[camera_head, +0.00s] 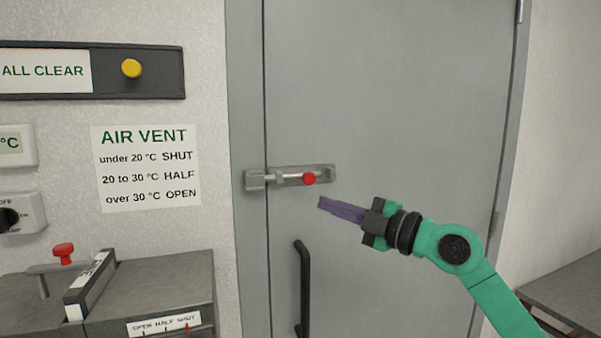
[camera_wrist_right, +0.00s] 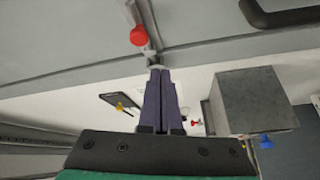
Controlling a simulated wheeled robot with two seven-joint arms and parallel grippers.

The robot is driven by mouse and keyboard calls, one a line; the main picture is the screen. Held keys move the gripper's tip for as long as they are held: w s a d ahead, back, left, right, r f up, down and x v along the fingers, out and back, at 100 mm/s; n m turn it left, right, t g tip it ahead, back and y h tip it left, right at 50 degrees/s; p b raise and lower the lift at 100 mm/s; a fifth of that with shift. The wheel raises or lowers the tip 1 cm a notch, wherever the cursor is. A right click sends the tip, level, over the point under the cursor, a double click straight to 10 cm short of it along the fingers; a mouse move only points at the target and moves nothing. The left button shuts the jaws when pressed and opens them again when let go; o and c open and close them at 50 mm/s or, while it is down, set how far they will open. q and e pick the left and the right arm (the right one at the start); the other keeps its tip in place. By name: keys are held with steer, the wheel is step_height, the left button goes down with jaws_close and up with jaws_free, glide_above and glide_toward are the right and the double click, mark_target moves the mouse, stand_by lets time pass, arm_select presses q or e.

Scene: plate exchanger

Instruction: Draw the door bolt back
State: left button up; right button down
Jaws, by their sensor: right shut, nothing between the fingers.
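The door bolt (camera_head: 290,178) is mounted on the grey door (camera_head: 390,110) near its left edge. Its metal rod reaches left across the door gap into the keeper (camera_head: 255,180) on the frame. The red knob (camera_head: 309,178) is on the bolt, toward the right half of its backplate. My right gripper (camera_head: 322,203) is shut and empty, with its purple fingers pointing left, just below and right of the knob in the head view. In the wrist view the knob (camera_wrist_right: 139,36) shows beyond and left of the shut fingertips (camera_wrist_right: 157,72). I see no contact. My left gripper is not in view.
A black door handle (camera_head: 303,290) stands below the bolt. Left of the door are an AIR VENT sign (camera_head: 147,168), a panel with a yellow button (camera_head: 131,69), and a grey box with a red-knobbed lever (camera_head: 63,252). A grey surface (camera_head: 560,290) lies at the lower right.

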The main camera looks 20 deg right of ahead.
mark_target(307, 181)
step_height(307, 181, up, 4)
steer(key=s+a+n+h, duration=0.1)
steer(key=s+a, duration=0.1)
steer(key=s, duration=0.1)
steer(key=w+p, duration=0.2)
steer(key=w, duration=0.1)
steer(key=w+a+p, duration=0.1)
steer(key=w+p, duration=0.1)
steer(key=w, duration=0.1)
steer(key=w+p, duration=0.3)
steer(key=shift+w+a+f, duration=0.15)
steer(key=shift+w+a, duration=0.15)
steer(key=shift+w, duration=0.05)
steer(key=shift+d, duration=0.45)
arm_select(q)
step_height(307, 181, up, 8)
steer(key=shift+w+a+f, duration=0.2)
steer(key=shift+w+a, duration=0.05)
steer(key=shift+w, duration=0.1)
arm_select(e)
steer(key=shift+a, duration=0.15)
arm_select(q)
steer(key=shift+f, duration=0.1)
arm_select(e)
steer(key=shift+f, duration=0.1)
